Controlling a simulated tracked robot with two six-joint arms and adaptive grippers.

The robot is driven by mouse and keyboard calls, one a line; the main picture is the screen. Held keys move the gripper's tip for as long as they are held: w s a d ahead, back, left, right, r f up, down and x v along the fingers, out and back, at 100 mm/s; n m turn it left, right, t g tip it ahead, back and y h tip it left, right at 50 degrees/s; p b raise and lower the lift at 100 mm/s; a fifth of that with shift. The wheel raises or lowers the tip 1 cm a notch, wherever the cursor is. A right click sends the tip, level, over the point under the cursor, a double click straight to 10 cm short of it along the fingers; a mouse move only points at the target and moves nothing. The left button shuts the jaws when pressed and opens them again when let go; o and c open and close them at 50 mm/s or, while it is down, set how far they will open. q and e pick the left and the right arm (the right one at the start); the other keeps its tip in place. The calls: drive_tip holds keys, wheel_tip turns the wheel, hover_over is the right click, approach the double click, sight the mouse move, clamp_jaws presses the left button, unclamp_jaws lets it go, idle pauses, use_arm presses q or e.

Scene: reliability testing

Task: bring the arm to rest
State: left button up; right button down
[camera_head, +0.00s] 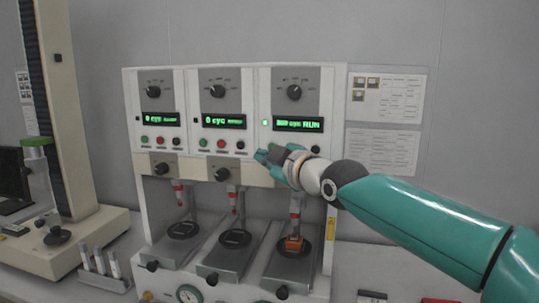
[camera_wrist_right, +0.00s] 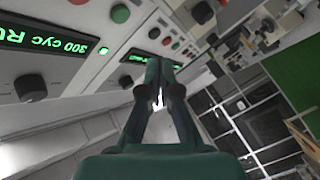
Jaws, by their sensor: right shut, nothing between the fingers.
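My right arm (camera_head: 420,215) reaches in from the right in the head view. My right gripper (camera_head: 262,157) is shut and empty in front of the third station of the white test machine (camera_head: 335,120). In the right wrist view its fingers (camera_wrist_right: 158,80) are together, close to the panel. The third station's display (camera_head: 298,124) is lit green and appears to read 300 cyc RUN; it also shows in the wrist view (camera_wrist_right: 45,38). A small green light (camera_head: 265,123) glows beside it. An orange-brown piece (camera_head: 294,243) sits under the third plunger. My left gripper is not in view.
The other two displays (camera_head: 160,119) (camera_head: 223,121) read 0 cyc. Knobs and coloured buttons lie close around the gripper. A tall beige instrument (camera_head: 62,120) stands at left, with a small rack (camera_head: 105,275) in front. Papers (camera_head: 385,95) hang on the wall at right.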

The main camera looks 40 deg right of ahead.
idle(0.7)
drive_tip(key=w+a+f+m+g+y, duration=0.1)
drive_tip(key=w+a+f+g, duration=0.15)
drive_tip(key=f, duration=0.85)
drive_tip(key=w+a+f+m+g+y, duration=0.1)
drive_tip(key=w+a+f+g, duration=0.2)
drive_tip(key=f, duration=0.8)
drive_tip(key=s+a+f+m+g+y+p, duration=0.1)
drive_tip(key=a+f, duration=0.3)
drive_tip(key=f, duration=0.5)
drive_tip(key=s+a+f+m+g+y, duration=0.1)
drive_tip(key=s+a+f, duration=0.15)
drive_tip(key=f, duration=0.65)
drive_tip(key=s+a+f+m+g, duration=0.25)
drive_tip(key=s+f, duration=0.25)
drive_tip(key=f, duration=0.3)
drive_tip(key=s+a+f+m+g, duration=0.15)
drive_tip(key=s+a+f, duration=0.25)
drive_tip(key=f, duration=0.4)
drive_tip(key=s+a+f+m+g, duration=0.1)
drive_tip(key=s+f, duration=0.2)
drive_tip(key=s, duration=0.3)
drive_tip(key=s+a+f+m+g, duration=0.1)
drive_tip(key=s+a+f+g, duration=0.1)
drive_tip(key=s, duration=0.5)
drive_tip(key=s+a+f+m+g+y+p, duration=0.1)
drive_tip(key=s+a+f+g, duration=0.1)
drive_tip(key=s+f, duration=0.3)
drive_tip(key=shift+s, duration=0.8)
drive_tip(key=shift+w, duration=0.1)
